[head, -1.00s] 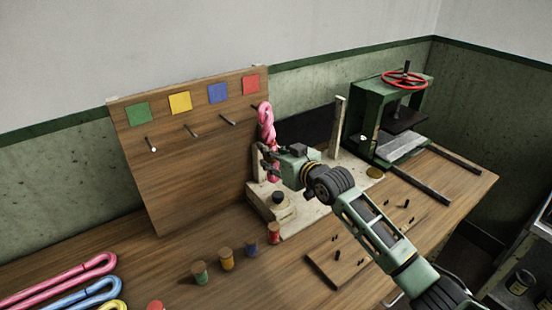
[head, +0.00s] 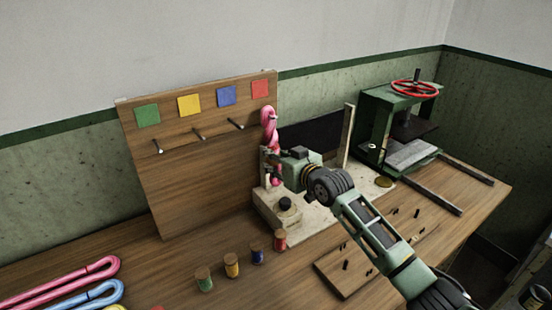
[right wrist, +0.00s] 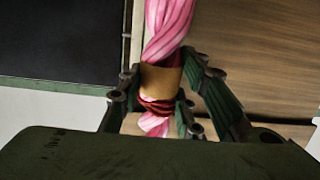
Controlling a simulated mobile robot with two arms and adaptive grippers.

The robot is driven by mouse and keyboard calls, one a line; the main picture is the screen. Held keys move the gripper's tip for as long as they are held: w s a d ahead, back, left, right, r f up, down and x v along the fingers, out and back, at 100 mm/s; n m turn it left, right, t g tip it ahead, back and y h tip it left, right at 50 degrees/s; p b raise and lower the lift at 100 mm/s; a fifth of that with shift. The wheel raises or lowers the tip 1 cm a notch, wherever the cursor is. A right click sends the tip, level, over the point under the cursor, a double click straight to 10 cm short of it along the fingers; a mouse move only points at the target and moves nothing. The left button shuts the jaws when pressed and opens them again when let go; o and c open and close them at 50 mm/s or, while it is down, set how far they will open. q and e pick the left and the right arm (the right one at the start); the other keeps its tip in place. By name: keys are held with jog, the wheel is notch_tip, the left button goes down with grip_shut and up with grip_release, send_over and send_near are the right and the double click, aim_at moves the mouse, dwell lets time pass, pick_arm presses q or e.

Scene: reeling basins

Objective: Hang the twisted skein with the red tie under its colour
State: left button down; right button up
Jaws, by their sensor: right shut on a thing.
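The twisted pink skein (head: 269,128) stands upright at the right edge of the wooden peg board (head: 195,185), its top just below the red square (head: 260,89). My right gripper (head: 270,166) is shut on its lower part. In the right wrist view the skein (right wrist: 168,28) runs between the fingers (right wrist: 160,100), with a tan band (right wrist: 160,79) and the dark red tie (right wrist: 157,106) around it. Pegs show under the green, yellow and blue squares. Any peg under the red square is hidden, so I cannot tell whether the skein is on it. My left gripper is out of view.
Several spools (head: 231,265) stand before the board. Untwisted skeins (head: 75,283) lie at lower left. A pale stand with an upright post (head: 347,137) is right of the skein, with a green press (head: 375,125) beyond. A small pegged board (head: 345,280) lies at the front.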

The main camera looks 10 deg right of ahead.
jog(key=o, duration=1.3)
jog(key=shift+c, duration=0.2)
